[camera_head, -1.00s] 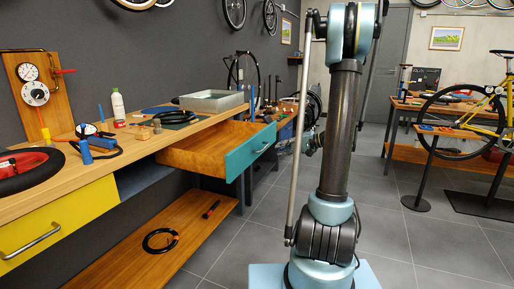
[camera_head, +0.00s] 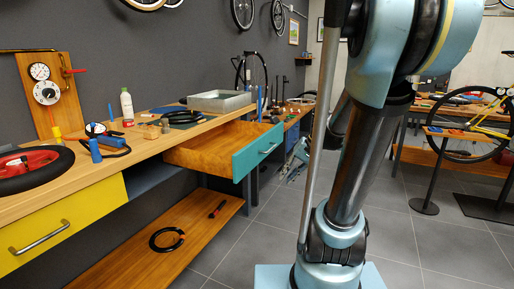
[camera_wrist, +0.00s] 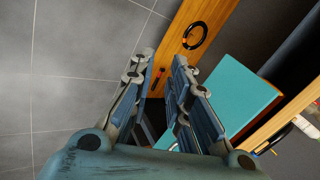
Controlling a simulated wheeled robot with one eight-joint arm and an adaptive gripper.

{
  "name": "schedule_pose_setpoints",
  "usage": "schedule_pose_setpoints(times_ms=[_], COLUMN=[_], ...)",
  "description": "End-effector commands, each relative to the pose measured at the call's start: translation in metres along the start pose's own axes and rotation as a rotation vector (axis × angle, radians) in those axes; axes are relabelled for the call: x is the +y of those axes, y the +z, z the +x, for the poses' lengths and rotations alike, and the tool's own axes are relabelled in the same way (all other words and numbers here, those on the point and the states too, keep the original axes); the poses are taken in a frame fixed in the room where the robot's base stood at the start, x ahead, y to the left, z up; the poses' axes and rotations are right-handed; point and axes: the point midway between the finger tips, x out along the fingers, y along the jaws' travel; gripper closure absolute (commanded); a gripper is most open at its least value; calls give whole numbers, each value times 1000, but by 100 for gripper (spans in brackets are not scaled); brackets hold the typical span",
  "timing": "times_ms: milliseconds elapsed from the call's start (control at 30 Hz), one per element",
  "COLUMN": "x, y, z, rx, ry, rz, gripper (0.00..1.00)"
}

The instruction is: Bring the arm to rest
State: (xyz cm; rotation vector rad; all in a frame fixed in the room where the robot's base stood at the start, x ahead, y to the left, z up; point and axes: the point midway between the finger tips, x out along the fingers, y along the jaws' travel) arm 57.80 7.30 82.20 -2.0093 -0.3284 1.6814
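My gripper (camera_wrist: 162,62) shows in the wrist view with its two fingers apart and nothing between them. It points down past the open drawer toward the floor and lower shelf. In the head view my gripper (camera_head: 296,160) is small and partly hidden, just right of the drawer's teal front (camera_head: 258,152). My arm (camera_head: 366,150) rises in front of the head camera, its lower link leaning right and its upper joint large at the top.
The workbench (camera_head: 85,178) runs along the left, with a grey tray (camera_head: 219,101) and a wheel (camera_head: 30,168) on it. The wooden drawer stands open into the aisle. A lower shelf (camera_head: 150,262) holds a black ring (camera_head: 166,240). Grey floor (camera_head: 240,240) is clear around my base.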

Motion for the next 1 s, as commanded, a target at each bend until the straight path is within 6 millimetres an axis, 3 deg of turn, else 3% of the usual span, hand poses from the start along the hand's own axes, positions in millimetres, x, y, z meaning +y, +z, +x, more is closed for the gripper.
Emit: schedule_pose_setpoints(times_ms=[200,600,800,1000], x=[24,80,103,111], y=[46,111,128,133], z=[-4,-11,-14,-16], rx=[-4,3,9,12], ry=[141,391,479,511], rz=[-64,-191,-238,-255], gripper=[83,83,83,83])
